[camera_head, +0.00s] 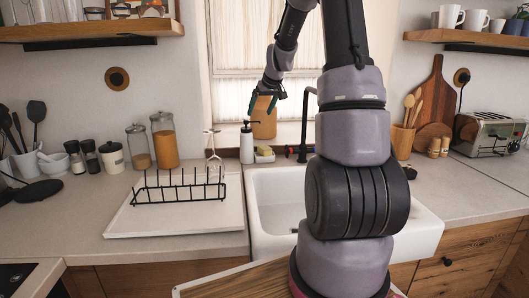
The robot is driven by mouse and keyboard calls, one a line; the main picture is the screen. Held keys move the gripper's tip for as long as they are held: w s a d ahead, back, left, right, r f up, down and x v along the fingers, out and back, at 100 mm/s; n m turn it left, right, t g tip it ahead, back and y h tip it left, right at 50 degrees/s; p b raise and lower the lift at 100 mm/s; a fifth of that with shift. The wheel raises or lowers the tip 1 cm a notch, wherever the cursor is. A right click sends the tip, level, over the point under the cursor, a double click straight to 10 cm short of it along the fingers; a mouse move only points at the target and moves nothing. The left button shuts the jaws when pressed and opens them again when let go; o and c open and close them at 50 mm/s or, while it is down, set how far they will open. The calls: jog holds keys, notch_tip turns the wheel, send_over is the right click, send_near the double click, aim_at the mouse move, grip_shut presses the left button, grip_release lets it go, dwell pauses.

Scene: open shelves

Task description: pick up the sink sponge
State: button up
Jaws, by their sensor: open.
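The sink sponge (264,151) looks like a small yellowish block. It sits on a pale dish on the counter behind the white sink (258,215), just right of the soap dispenser (247,148). My gripper (262,108) hangs in the air in front of the window, above the sponge in the picture. Its dark teal fingers are spread and nothing shows between them except an orange-brown container (264,125) behind. How far the gripper is from the sponge in depth I cannot tell.
A black tap (304,125) stands right of the sponge. A clear stemmed glass (213,150) and a black rack (180,190) on a white tray (135,222) are to the left. My arm hides part of the sink. Glass jars (164,142) stand at the back left.

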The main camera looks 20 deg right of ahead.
send_near(265, 147)
jog(key=shift+n, duration=0.3)
jog(key=shift+x, duration=4.7)
grip_shut()
jog(key=shift+s, duration=0.1)
jog(key=shift+s+r, duration=0.15)
jog(key=shift+r, duration=0.55)
notch_tip(265, 147, up, 6)
jog(key=shift+f, duration=0.2)
jog(key=s+a, duration=0.2)
jog(key=s, duration=0.7)
jog(key=s+a, duration=0.3)
jog(key=s, duration=0.7)
jog(key=shift+a, duration=0.25)
